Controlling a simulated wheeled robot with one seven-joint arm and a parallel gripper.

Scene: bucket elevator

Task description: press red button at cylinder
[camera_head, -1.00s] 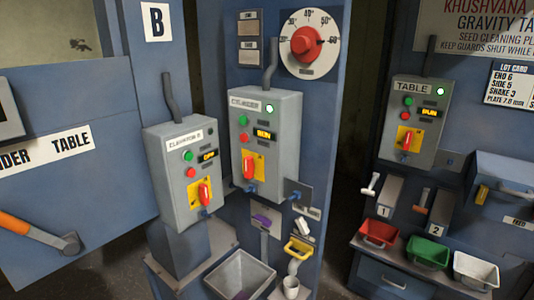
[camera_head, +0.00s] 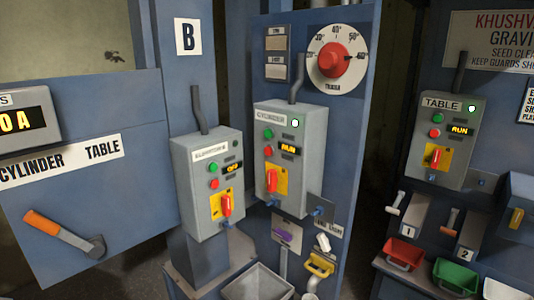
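The cylinder control box (camera_head: 287,160) is a grey box on the blue column in the middle of the view. Its label reads CYLINDER and a white-green lamp is lit at its upper right. A green button (camera_head: 268,134) sits on its left side, with the red button (camera_head: 269,150) just below it. A display beside the red button reads RUN. A red switch handle (camera_head: 271,180) on a yellow plate is lower on the box. My gripper is not in view.
An elevator box (camera_head: 208,180) with its own red button stands close on the left. A table box (camera_head: 441,140) is on the right. A big red dial knob (camera_head: 331,59) is above. An orange-handled lever (camera_head: 64,233) juts out at left. Coloured bins (camera_head: 404,254) sit lower right.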

